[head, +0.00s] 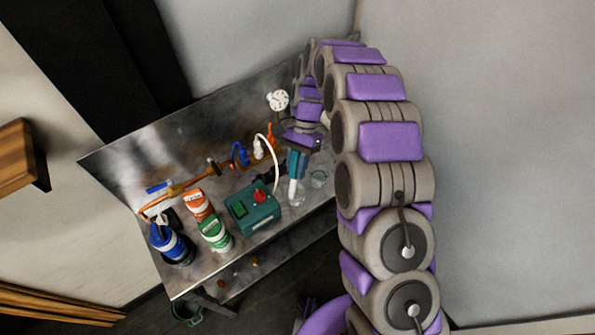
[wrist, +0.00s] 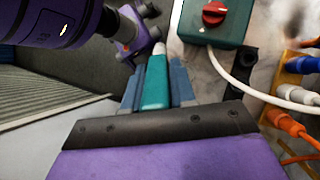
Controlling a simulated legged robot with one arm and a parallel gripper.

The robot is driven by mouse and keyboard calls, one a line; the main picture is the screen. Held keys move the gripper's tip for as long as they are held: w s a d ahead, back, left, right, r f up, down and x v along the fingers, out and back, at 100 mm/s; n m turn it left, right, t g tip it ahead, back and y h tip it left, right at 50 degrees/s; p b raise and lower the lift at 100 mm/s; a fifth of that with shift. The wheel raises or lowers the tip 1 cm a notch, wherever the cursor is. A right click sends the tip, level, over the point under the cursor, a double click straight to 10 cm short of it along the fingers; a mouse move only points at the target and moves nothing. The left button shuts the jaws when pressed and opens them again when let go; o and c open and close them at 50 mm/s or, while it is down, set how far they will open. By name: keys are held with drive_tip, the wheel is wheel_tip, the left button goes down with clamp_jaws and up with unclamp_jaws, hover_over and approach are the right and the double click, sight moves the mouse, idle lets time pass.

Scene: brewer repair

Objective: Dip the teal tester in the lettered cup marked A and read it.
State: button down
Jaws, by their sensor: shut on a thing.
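My gripper (head: 298,160) is shut on the teal tester, which points downward with its pale tip low. In the wrist view the teal tester (wrist: 155,82) lies between the two blue-grey fingers of my gripper (wrist: 157,93). In the head view the tester's white tip (head: 292,188) is at a clear cup (head: 297,200) on the metal bench; I cannot tell whether it is inside or in front of it. A second clear cup (head: 319,179) stands just to the right. No letters are readable on either cup, and the tester's reading is not visible.
Orange (head: 197,204), green (head: 215,234) and blue (head: 170,243) containers stand further left on the metal bench (head: 140,155). A copper pipe (head: 180,188) lies behind them.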

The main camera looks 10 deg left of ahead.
idle(0.3)
drive_tip(key=shift+s+r+t, duration=0.1)
drive_tip(key=shift+t, duration=0.9)
drive_tip(key=t, duration=0.4)
drive_tip(key=shift+b, duration=0.4)
